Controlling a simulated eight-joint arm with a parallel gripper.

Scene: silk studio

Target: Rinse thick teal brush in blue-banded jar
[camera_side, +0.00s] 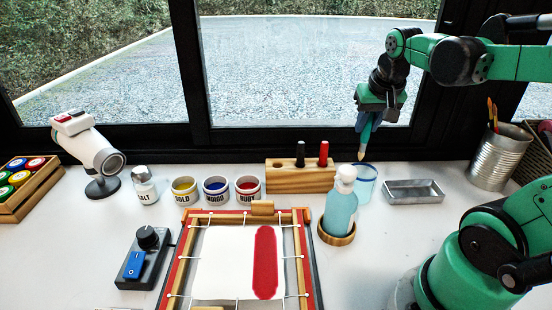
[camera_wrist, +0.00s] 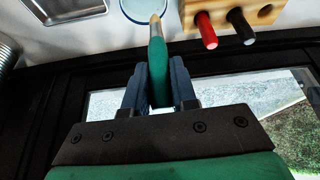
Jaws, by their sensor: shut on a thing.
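My gripper (camera_side: 366,118) is shut on the thick teal brush (camera_wrist: 157,72), which shows between the two fingers in the wrist view. The brush hangs tip down in the side view (camera_side: 366,136), with its pale bristles just above the blue-banded jar. The jar (camera_side: 366,184) is clear with a blue band and stands behind the teal bottle, which hides part of its left side. In the wrist view the bristle tip overlaps the rim of the jar (camera_wrist: 133,14). The bristles look clear of the jar's mouth.
A wooden brush block (camera_side: 290,177) holds a black and a red brush left of the jar. A teal bottle (camera_side: 341,208) stands in front, a metal tray (camera_side: 413,192) to the right. Paint pots (camera_side: 215,189) and the framed silk (camera_side: 215,262) lie left. The window is behind.

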